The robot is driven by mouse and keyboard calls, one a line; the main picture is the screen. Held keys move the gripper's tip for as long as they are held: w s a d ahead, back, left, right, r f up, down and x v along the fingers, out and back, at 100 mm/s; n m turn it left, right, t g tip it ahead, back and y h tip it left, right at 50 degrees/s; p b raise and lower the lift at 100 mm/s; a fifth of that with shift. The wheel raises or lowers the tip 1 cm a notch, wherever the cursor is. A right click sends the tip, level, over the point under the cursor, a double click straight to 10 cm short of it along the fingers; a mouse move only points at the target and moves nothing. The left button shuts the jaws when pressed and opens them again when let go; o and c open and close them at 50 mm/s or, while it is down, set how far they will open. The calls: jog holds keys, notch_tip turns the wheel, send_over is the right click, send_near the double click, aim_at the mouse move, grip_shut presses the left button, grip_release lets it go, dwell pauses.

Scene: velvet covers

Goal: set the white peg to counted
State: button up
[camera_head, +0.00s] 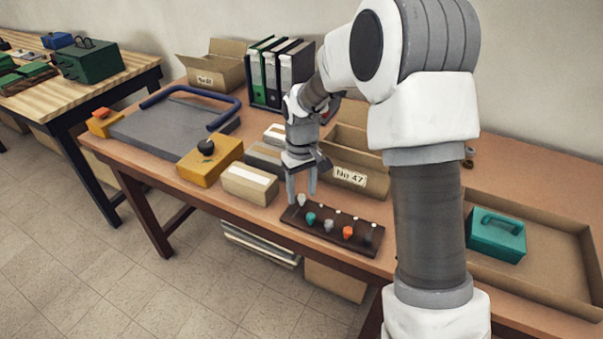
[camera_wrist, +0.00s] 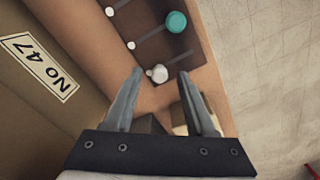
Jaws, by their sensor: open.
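A dark peg board (camera_head: 290,217) lies near the front edge of the table. The white peg (camera_head: 302,199) stands at its left end; in the wrist view the white peg (camera_wrist: 159,74) shows close beside a small white dot. My gripper (camera_head: 301,195) is open and points down at that end of the board. In the wrist view the fingertips of my gripper (camera_wrist: 160,73) appear on either side of the white peg. I cannot tell whether they touch it or how far above the board they are.
A teal peg (camera_head: 311,217), a grey peg and an orange peg (camera_head: 348,232) share the board. A carton labelled No 47 (camera_head: 350,177) stands close behind it. Left are a cream box (camera_head: 249,184) and a yellow box (camera_head: 210,160). A tray with a teal case (camera_head: 497,236) is right.

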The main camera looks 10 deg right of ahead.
aim_at(302, 196)
notch_tip(302, 196, up, 17)
jog(key=p, duration=0.3)
jog(key=shift+r, duration=0.1)
jog(key=s+d+r+m+t+p, duration=0.2)
jog(key=s+d+r+t+p, duration=0.15)
jog(key=s+r, duration=0.9)
jog(key=s+d+m+t+p, duration=0.2)
jog(key=s+d+p, duration=0.1)
jog(key=s, duration=1)
jog(key=shift+s+d+r+m, duration=0.25)
jog(key=shift+d+m, duration=0.05)
jog(key=shift+d, duration=0.05)
jog(key=shift+a, duration=0.1)
dwell(0.4)
